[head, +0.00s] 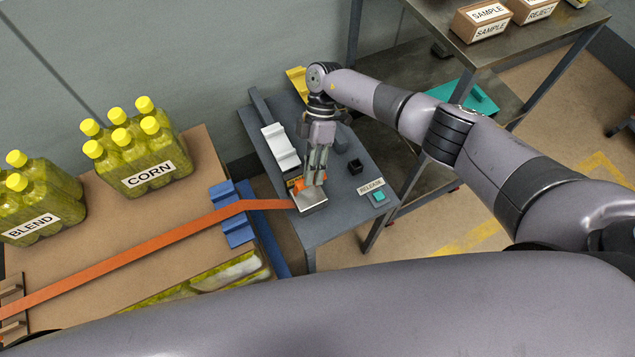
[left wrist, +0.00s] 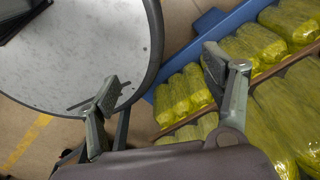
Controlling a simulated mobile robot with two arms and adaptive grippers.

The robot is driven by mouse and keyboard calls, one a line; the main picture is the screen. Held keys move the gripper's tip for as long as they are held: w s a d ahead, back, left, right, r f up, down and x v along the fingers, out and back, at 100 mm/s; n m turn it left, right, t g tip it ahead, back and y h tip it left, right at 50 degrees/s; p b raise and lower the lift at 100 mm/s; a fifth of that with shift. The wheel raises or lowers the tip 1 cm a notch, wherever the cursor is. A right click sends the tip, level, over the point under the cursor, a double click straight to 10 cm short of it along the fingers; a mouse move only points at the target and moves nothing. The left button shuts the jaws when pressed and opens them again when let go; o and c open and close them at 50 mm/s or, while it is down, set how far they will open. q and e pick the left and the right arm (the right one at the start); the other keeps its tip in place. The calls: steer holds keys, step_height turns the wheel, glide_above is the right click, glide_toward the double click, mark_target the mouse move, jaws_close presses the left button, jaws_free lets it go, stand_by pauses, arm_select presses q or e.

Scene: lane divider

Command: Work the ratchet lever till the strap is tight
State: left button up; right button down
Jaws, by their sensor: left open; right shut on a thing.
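The orange strap (head: 150,246) runs across the box top and over a blue edge piece (head: 232,214) to the ratchet (head: 312,200) on the grey bench. It looks straight; I cannot tell how tight it is. My right gripper (head: 317,181) points down at the ratchet, shut on its orange lever (head: 298,185), which is mostly hidden by the fingers. My left gripper (left wrist: 162,78) shows in the left wrist view, open with nothing between its fingers. It is not seen in the head view.
Yellow bottles labelled CORN (head: 140,150) and BLEND (head: 38,205) stand on the box. A RELEASE button (head: 379,196) and a small black block (head: 355,166) sit right of the ratchet. A round grey-topped surface (left wrist: 80,45) is near my left gripper.

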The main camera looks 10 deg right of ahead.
steer(key=shift+w+a+f+b, duration=0.2)
steer(key=shift+w+f+b, duration=0.3)
steer(key=shift+w+f, duration=0.3)
steer(key=c, duration=1.9)
jaws_free()
steer(key=o, duration=0.3)
steer(key=shift+w+a, duration=0.1)
steer(key=shift+w, duration=0.2)
steer(key=shift+o, duration=0.9)
steer(key=shift+r, duration=0.2)
steer(key=v, duration=1.2)
